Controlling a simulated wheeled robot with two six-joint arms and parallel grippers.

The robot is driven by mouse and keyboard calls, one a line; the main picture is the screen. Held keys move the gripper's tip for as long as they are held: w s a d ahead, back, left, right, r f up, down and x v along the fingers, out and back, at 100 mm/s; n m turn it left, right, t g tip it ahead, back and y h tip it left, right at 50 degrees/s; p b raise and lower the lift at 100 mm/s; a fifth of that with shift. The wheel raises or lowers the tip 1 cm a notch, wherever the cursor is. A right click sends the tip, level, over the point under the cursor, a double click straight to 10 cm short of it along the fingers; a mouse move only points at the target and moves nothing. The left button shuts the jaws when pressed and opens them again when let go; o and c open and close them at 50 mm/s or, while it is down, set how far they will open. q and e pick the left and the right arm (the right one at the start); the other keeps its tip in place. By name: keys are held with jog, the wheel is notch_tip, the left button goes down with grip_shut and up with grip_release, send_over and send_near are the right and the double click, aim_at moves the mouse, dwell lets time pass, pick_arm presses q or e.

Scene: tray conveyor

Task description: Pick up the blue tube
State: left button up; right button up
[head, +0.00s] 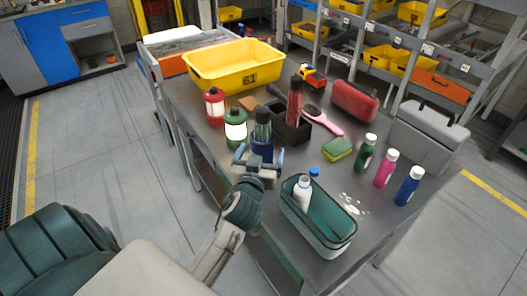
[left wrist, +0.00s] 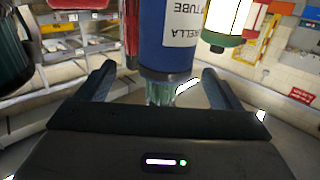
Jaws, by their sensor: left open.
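The blue tube (head: 262,149) stands upright on the metal table, with a dark green upper part. In the left wrist view the blue tube (left wrist: 167,42) appears upside down with a white label, and a greenish clear part lies nearest the palm. My left gripper (head: 260,160) is open at the tube, with one finger to each side. In the left wrist view the fingers of my left gripper (left wrist: 158,75) flank the tube with gaps on both sides. I cannot tell how deep the tube sits between them. My right gripper is not in view.
A green lantern (head: 235,139) stands close left of the tube; a red lantern (head: 214,106) is behind it. A black holder (head: 290,133) with a red bottle (head: 295,98) is close behind right. A teal bin (head: 335,238) holding a white bottle stands at the front right.

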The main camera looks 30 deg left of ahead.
pick_arm(q)
jog(key=x, duration=0.2)
jog(key=shift+w+a+p, duration=0.2)
jog(key=shift+w+p, duration=0.05)
jog(key=shift+p, duration=0.05)
jog(key=p+x, duration=0.1)
jog(key=x, duration=0.1)
jog(key=p+x, duration=0.1)
jog(key=x, duration=0.1)
jog(key=shift+a+r, duration=0.1)
jog(key=shift+a, duration=0.3)
jog(key=shift+w+a, duration=0.15)
jog(key=shift+w, duration=0.3)
jog(key=c, duration=1.4)
